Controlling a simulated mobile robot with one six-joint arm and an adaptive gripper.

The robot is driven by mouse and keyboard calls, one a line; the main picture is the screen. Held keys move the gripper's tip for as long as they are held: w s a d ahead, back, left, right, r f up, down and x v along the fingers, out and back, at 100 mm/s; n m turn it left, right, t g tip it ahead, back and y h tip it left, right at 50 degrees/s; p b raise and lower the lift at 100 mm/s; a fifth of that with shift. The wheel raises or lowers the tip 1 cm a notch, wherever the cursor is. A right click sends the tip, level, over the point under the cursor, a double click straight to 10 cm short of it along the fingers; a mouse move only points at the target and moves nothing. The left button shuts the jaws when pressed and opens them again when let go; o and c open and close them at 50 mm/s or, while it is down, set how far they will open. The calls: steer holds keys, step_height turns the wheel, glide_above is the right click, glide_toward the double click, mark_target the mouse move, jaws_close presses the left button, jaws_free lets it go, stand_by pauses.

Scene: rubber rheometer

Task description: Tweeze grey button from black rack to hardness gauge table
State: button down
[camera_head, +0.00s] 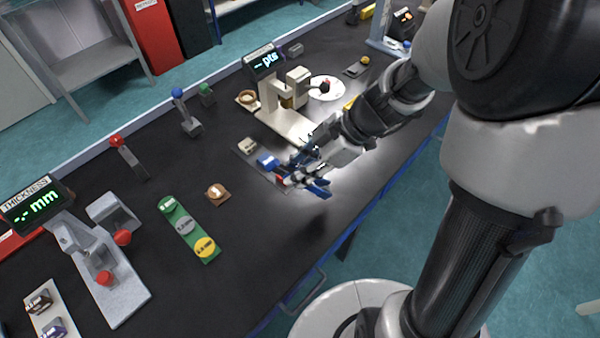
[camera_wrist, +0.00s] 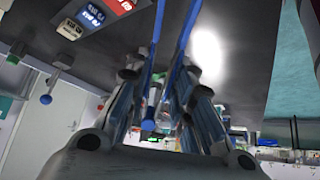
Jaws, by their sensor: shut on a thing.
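My gripper (camera_head: 308,170) is over the middle of the black bench and shut on blue tweezers (camera_head: 318,188). In the wrist view, two long blue tweezer arms (camera_wrist: 156,55) run up out of the picture, apart from each other; their tips are not shown. A dark flat rack (camera_head: 247,158) lies beside my gripper, with a beige block (camera_head: 247,145) and a blue block (camera_head: 267,161) on it. I cannot make out a grey button there. The hardness gauge (camera_head: 270,95), with its "pts" display (camera_head: 265,61), stands just behind; its pale base (camera_head: 287,123) reaches towards my gripper.
The thickness gauge (camera_head: 107,275) stands at the front left. Bare bench lies in front of my gripper.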

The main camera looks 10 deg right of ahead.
step_height(320, 180, up, 8)
steer(key=p, duration=0.3)
steer(key=shift+f, duration=0.25)
steer(key=shift+w+d+f+m+t, duration=0.1)
steer(key=shift+w+d+m+t, duration=0.15)
steer(key=shift+w+m, duration=0.3)
steer(key=w+d+r+m+t+h, duration=0.2)
steer(key=w+d+m+t+h, duration=0.3)
steer(key=w+m, duration=0.4)
steer(key=shift+d+r+m, duration=0.3)
steer(key=shift+m, duration=1.15)
steer(key=shift+w+a, duration=0.1)
steer(key=shift+a, duration=0.05)
